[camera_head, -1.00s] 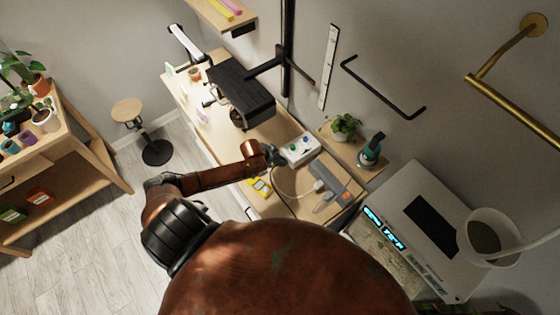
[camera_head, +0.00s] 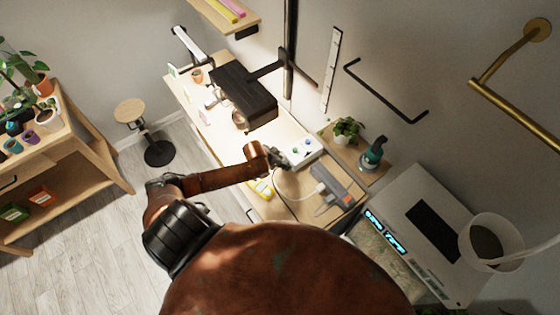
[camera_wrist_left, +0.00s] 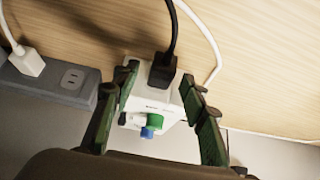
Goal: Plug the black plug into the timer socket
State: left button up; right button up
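The timer is a white box (camera_head: 305,152) on the bench in the head view. In the left wrist view the timer (camera_wrist_left: 153,107) shows a green knob and a blue knob. The black plug (camera_wrist_left: 163,73), with its black cord running up, is against the timer's face. I cannot tell how deep its prongs sit. My left gripper (camera_wrist_left: 160,80) is open, with one finger on each side of the plug and timer and visible gaps to the plug. In the head view this gripper (camera_head: 277,156) is beside the timer. My right gripper is not in view.
A grey power strip (camera_wrist_left: 68,85) with a white plug (camera_wrist_left: 28,62) lies left of the timer in the wrist view. A potted plant (camera_head: 346,130) and a teal bottle (camera_head: 372,153) stand behind.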

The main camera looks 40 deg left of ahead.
pick_arm(q)
jog(key=v, duration=1.1)
jog(key=shift+r, duration=0.35)
jog(key=shift+s+a+f, duration=0.1)
jog(key=shift+s+a, duration=0.05)
jog(key=shift+s, duration=0.05)
